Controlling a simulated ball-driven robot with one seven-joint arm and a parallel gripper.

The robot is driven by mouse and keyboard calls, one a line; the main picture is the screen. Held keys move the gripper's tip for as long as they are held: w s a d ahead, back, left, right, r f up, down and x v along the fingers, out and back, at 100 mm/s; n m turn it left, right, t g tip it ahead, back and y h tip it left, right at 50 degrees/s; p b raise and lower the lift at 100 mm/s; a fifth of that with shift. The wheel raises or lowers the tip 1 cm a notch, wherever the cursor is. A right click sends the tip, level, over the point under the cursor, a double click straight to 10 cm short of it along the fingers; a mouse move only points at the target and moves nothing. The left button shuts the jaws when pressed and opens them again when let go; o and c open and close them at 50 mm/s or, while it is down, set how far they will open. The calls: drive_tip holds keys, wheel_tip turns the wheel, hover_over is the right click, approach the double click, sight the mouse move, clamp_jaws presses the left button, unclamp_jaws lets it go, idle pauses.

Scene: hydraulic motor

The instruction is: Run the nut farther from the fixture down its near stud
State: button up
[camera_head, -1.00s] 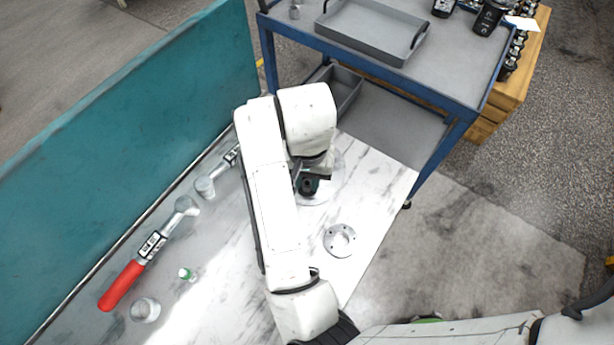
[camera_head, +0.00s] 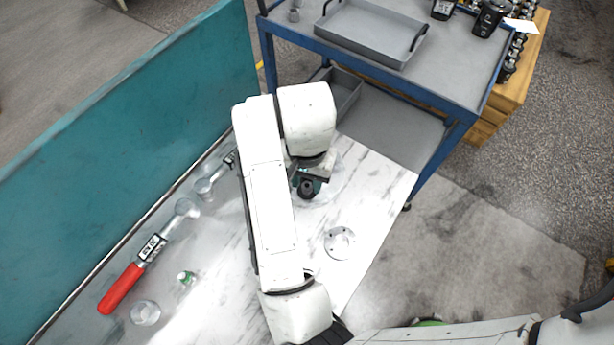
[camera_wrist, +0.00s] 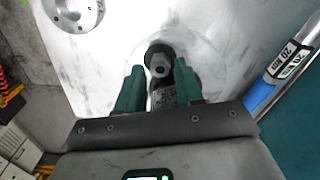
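In the wrist view my gripper (camera_wrist: 160,72) has two green fingers standing apart, pointing at a dark part (camera_wrist: 160,50) with a round black rim and a lighter grey centre. A grey speckled piece (camera_wrist: 163,97) lies between the fingers. Whether the fingers touch either one, I cannot tell. In the head view my gripper (camera_head: 309,177) is mostly hidden under my arm, with the dark round part (camera_head: 306,190) just below it. I cannot make out the studs, or which piece is the nut farther from the fixture.
A holed metal disc (camera_head: 340,243) lies on the marble-patterned table, right of my gripper. A red-handled wrench (camera_head: 122,287), a clear round piece (camera_head: 145,313) and a small green-and-white item (camera_head: 186,277) lie left. A teal wall (camera_head: 130,150) borders the left; a blue cart (camera_head: 385,82) stands behind.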

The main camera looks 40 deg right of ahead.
drive_tip(key=shift+r+p, duration=1.1)
drive_tip(key=shift+r, duration=0.3)
drive_tip(key=shift+o, duration=0.2)
drive_tip(key=o, duration=0.5)
wheel_tip(320, 180, up, 6)
drive_tip(key=p, duration=0.5)
drive_tip(key=shift+p, duration=0.3)
